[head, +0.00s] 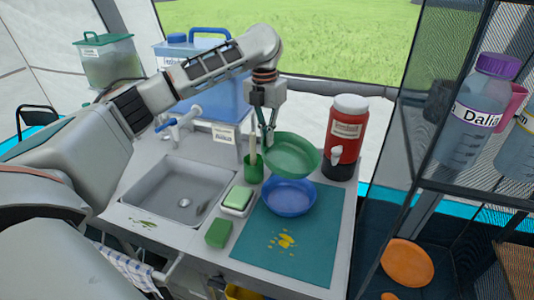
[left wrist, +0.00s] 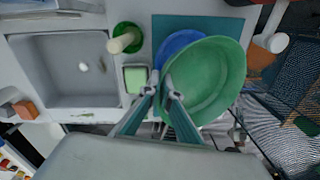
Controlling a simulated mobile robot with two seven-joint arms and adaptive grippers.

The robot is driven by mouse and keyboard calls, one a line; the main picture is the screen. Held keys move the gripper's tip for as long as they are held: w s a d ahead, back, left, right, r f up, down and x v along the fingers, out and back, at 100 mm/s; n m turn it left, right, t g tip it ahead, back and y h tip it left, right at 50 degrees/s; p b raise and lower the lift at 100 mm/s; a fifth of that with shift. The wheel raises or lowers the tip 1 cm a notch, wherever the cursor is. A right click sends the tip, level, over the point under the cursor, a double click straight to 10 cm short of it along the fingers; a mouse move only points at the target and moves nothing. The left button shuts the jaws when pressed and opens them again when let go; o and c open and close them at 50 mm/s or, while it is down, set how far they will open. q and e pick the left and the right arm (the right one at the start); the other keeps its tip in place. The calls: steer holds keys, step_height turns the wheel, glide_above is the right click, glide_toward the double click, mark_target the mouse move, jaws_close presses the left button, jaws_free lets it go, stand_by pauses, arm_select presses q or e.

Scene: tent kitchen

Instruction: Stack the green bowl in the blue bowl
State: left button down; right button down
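My left gripper (head: 268,138) is shut on the left rim of the green bowl (head: 293,155) and holds it in the air, slightly tilted. The blue bowl (head: 288,198) stands upright on the teal mat, just below the green bowl, whose lower edge hides part of its far rim. In the left wrist view the two fingers (left wrist: 162,92) sit at the rim of the green bowl (left wrist: 207,80). There it covers much of the blue bowl (left wrist: 178,46), which shows past it to the upper left. My right gripper is not in view.
The teal mat (head: 310,240) lies on the counter with yellow bits on it. A sink (head: 180,185), a soap dish (head: 237,200), a green sponge (head: 218,234) and a green cup (head: 253,170) are to the left. A red drink jug (head: 345,135) stands to the right, near a mesh shelf.

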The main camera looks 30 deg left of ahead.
arm_select(q)
step_height(320, 180, up, 6)
steer(key=shift+f+p, duration=0.1)
steer(key=shift+p, duration=0.45)
steer(key=shift+r, duration=0.35)
steer(key=shift+s+d+f+n, duration=0.15)
steer(key=shift+d+f+n, duration=0.1)
steer(key=shift+n, duration=0.35)
steer(key=shift+s+d+f+n, duration=0.1)
steer(key=shift+d+f+n, duration=0.1)
steer(key=shift+n, duration=0.4)
steer(key=s+d+f+n, duration=0.1)
steer(key=d+n, duration=0.1)
steer(key=n, duration=0.3)
steer(key=s+d+f+n, duration=0.2)
steer(key=n, duration=0.3)
steer(key=s+d+f+n, duration=0.1)
steer(key=d+f+n, duration=0.1)
steer(key=n, duration=0.3)
steer(key=shift+s, duration=0.4)
steer(key=s+d+f+n, duration=0.6)
steer(key=s+n, duration=0.3)
steer(key=n, duration=0.9)
steer(key=shift+s+d+y, duration=0.15)
steer(key=shift+y, duration=0.25)
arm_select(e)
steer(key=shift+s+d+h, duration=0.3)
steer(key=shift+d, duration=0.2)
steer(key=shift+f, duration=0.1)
